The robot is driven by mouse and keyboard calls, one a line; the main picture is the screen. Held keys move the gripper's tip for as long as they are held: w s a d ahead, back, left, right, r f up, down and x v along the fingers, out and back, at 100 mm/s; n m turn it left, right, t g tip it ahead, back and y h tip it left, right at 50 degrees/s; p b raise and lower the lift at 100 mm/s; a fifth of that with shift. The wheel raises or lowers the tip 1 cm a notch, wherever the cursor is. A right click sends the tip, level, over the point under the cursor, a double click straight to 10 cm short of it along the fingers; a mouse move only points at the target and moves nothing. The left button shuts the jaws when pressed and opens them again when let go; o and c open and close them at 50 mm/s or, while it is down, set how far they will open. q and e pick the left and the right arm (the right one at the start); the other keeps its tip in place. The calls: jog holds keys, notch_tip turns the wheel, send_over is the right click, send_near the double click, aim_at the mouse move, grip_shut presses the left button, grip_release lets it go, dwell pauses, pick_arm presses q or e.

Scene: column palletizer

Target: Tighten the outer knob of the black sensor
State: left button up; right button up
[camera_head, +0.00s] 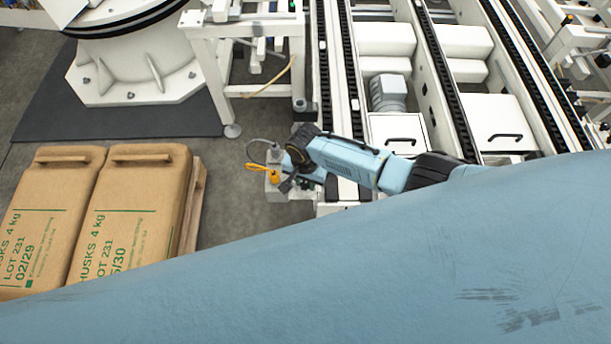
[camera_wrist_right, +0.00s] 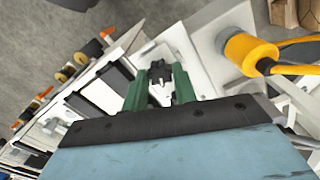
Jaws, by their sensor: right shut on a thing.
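My right gripper (camera_head: 288,184) reaches in from the right to a small bracket beside the conveyor's near end. In the right wrist view its two green fingers (camera_wrist_right: 161,88) stand on either side of a small black part (camera_wrist_right: 160,72), shut on it. This looks like a knob of the black sensor; the fingers hide its sides, and I cannot tell inner from outer knob. The sensor's body is not clear in the head view, behind the gripper. My left gripper is not in view.
A yellow-orange sensor (camera_wrist_right: 246,52) with a yellow cable sits close right of the fingers in the wrist view; it also shows in the head view (camera_head: 257,169). Brown sacks (camera_head: 133,210) lie on a pallet at left. White conveyor rails (camera_head: 335,80) run behind. Grey floor between is clear.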

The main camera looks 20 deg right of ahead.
jog(key=shift+s+r+m+p, duration=0.1)
jog(key=shift+r+m+p, duration=0.05)
jog(key=shift+m+p, duration=0.2)
jog(key=shift+a+m+p, duration=0.1)
jog(key=shift+m+p, duration=0.4)
jog(key=shift+m, duration=0.85)
jog(key=shift+m+p, duration=0.3)
jog(key=shift+m, duration=0.2)
jog(key=m, duration=0.3)
jog(key=shift+m+p, duration=0.3)
jog(key=shift+p, duration=0.1)
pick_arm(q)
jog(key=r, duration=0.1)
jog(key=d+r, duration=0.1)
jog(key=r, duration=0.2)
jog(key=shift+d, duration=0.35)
pick_arm(e)
jog(key=m, duration=0.5)
jog(key=shift+w, duration=0.2)
